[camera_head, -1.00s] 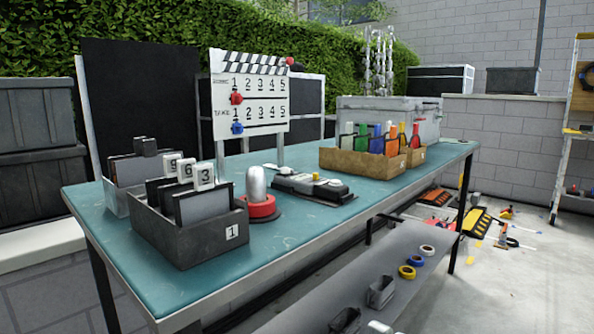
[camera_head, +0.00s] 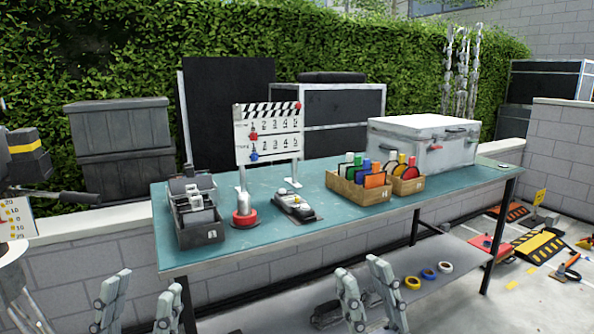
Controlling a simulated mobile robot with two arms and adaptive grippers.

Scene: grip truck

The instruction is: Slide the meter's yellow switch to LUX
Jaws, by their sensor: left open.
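The meter (camera_head: 302,211) lies on the teal table, a long dark and light-grey device right of a red-based silver cylinder. A small yellow spot, likely its switch (camera_head: 293,198), shows on its top; its setting and lettering are too small to read. My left gripper (camera_head: 140,302) is low at the picture's bottom left, fingers apart and empty, in front of the table. My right gripper (camera_head: 369,289) is low right of centre, fingers apart and empty, in front of the lower shelf. Both are well apart from the meter.
Tape rolls (camera_head: 428,274) lie on the lower shelf.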

